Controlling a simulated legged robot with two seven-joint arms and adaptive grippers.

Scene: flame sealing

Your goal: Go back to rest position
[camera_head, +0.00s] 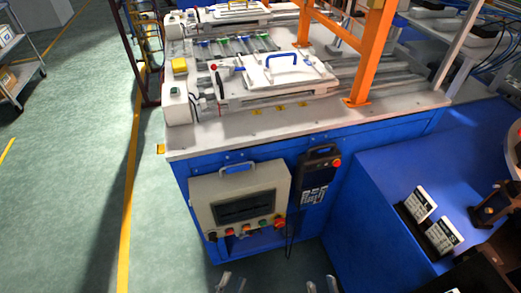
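Only the fingertips of my two grippers show, at the bottom edge of the head view. My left gripper (232,281) has its two fingertips apart, with bare floor between them. My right gripper (322,284) also has its fingertips apart and nothing between them. Both are in front of the blue machine bench (215,168), below its control panel (200,192), and appear clear of it. The rest of both grippers and my arms are out of view.
A handheld controller (317,175) hangs on the bench front. The bench top carries a white fixture with a blue handle (282,58) and an orange post (366,55). A blue table (375,195) with white-labelled blocks (443,236) stands right. Green floor (70,190) is open at left.

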